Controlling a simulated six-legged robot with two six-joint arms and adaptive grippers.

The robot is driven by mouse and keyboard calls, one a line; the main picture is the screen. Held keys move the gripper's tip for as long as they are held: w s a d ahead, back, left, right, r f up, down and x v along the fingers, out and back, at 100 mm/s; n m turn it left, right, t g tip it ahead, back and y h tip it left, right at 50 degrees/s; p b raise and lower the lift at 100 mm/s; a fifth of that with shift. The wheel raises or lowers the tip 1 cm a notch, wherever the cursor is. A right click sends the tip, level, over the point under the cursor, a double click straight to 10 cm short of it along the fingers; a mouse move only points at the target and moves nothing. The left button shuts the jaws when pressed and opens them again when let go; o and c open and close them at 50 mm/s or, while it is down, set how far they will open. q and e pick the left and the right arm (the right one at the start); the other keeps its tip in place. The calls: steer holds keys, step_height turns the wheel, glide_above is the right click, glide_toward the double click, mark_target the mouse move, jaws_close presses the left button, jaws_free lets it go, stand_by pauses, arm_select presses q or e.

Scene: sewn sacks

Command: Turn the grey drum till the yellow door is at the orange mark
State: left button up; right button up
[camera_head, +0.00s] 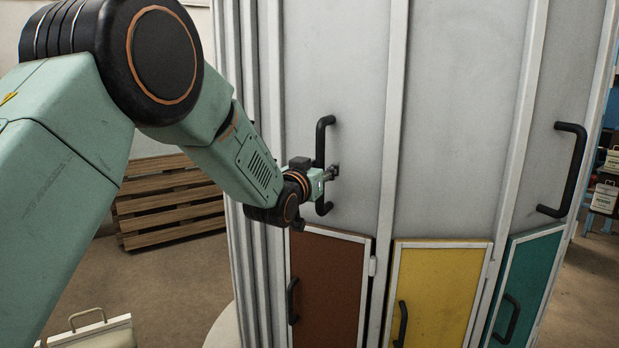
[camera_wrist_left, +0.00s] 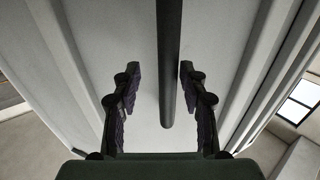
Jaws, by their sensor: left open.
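The grey drum (camera_head: 455,120) stands upright and fills the middle of the head view, with vertical ribs. The yellow door (camera_head: 440,290) is low on it, between a brown door (camera_head: 328,280) and a teal door (camera_head: 525,275). My left gripper (camera_head: 333,172) is at the black upright handle (camera_head: 322,140) above the brown door. It is open; in the wrist view the handle bar (camera_wrist_left: 169,60) runs between its two spread fingers, with gaps visible on both sides. The orange mark is not visible. My right gripper is out of view.
Another black handle (camera_head: 570,170) stands out from the drum at the right. Wooden pallets (camera_head: 170,200) are stacked behind on the left. Shelving with containers (camera_head: 604,197) is at the far right.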

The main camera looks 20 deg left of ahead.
arm_select(q)
steer(key=s, duration=1)
steer(key=shift+a, duration=0.4)
steer(key=shift+w+f, duration=0.1)
steer(key=shift+f, duration=0.05)
steer(key=shift+s, duration=0.2)
